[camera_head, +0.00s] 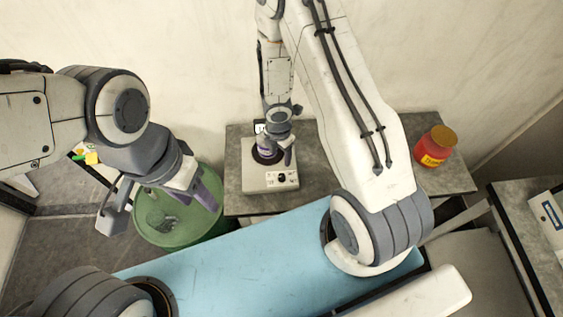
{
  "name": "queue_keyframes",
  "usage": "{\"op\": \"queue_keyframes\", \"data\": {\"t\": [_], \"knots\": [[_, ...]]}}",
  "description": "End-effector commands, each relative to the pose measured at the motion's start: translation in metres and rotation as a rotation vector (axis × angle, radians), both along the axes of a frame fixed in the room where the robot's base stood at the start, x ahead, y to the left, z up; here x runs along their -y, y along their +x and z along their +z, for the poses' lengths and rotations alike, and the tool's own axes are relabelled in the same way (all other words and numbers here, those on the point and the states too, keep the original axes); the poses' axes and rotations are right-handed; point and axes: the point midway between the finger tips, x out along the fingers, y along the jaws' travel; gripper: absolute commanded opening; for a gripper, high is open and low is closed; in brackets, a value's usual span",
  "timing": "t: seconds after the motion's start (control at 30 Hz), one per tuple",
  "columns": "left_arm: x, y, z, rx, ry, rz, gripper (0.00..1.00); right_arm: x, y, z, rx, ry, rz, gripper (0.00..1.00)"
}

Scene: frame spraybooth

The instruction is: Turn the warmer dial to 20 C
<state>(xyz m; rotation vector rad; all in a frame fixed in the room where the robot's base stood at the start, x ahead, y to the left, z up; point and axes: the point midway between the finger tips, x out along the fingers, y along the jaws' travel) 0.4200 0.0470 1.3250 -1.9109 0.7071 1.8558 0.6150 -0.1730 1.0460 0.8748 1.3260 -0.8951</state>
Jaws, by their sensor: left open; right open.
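The warmer (257,180) is a pale box on the grey bench behind my blue body. It has a dark round top, and its sloped front panel carries a small dark dial (281,178); its setting is too small to read. A small purple and white container (263,152) appears to stand on the round top, partly hidden by my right gripper. My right gripper (288,156) is open, pointing down over the warmer top, behind the dial. Whether it touches the container I cannot tell. My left gripper (205,196) is open and empty, above the green drum.
The green drum (160,236) stands left of the bench (325,180). A red jar with a yellow label (435,147) sits at the bench's right end. Another grey table (520,215) with a white box (548,215) is at far right. The bench between warmer and jar is partly covered by my arm.

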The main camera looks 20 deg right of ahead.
Motion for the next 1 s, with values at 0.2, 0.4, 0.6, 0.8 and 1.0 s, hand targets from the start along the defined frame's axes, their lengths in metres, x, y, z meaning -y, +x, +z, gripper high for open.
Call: {"op": "queue_keyframes", "data": {"t": [0.2, 0.4, 0.6, 0.8, 1.0], "knots": [[0.000, 0.000, 0.008, -0.001, 0.001, 0.000, 0.50, 0.003, -0.011, -0.014, -0.040, 0.040, 0.084, 0.64], [0.000, 0.000, -0.009, 0.000, 0.000, -0.001, 0.50, 0.002, -0.011, -0.030, -0.040, 0.039, 0.084, 0.64], [0.000, 0.000, -0.036, 0.000, 0.000, -0.003, 0.50, 0.002, -0.011, -0.057, -0.040, 0.039, 0.085, 0.64], [0.000, 0.000, -0.066, 0.000, 0.000, -0.005, 0.50, 0.002, -0.010, -0.087, -0.040, 0.039, 0.082, 0.64], [0.000, 0.000, -0.090, 0.000, 0.000, -0.005, 0.50, 0.002, -0.010, -0.111, -0.039, 0.038, 0.084, 0.64]]}}
